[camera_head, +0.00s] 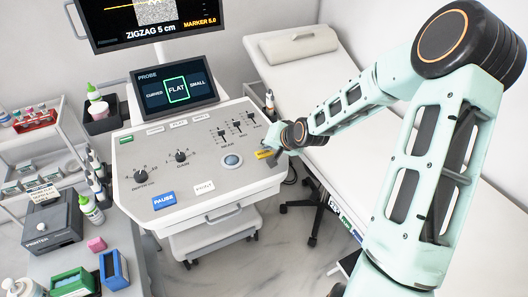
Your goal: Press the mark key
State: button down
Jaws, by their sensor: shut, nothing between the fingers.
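The console panel (140,178) carries several keys, knobs and sliders. A yellow key (263,154), its label too small and partly covered to read, sits at the panel's right side; it looks like the mark key. My gripper (271,146) is shut and empty. Its dark fingertips are close above the yellow key, at its upper right edge. I cannot tell whether they touch it. The blue PAUSE key (164,200) and a white key (204,187) lie at the panel's front edge.
A trackball (232,161) lies left of the yellow key, with sliders (237,127) above it. The probe screen (175,87) shows FLAT; the upper screen (150,36) reads ZIGZAG 5 cm, MARKER 5.0. A couch (345,160) stands right, a printer (52,224) left.

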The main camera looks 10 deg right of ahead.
aim_at(265, 154)
jog(key=shift+r, duration=0.1)
notch_tip(265, 154, up, 5)
jog(key=p, duration=0.4)
dwell(0.8)
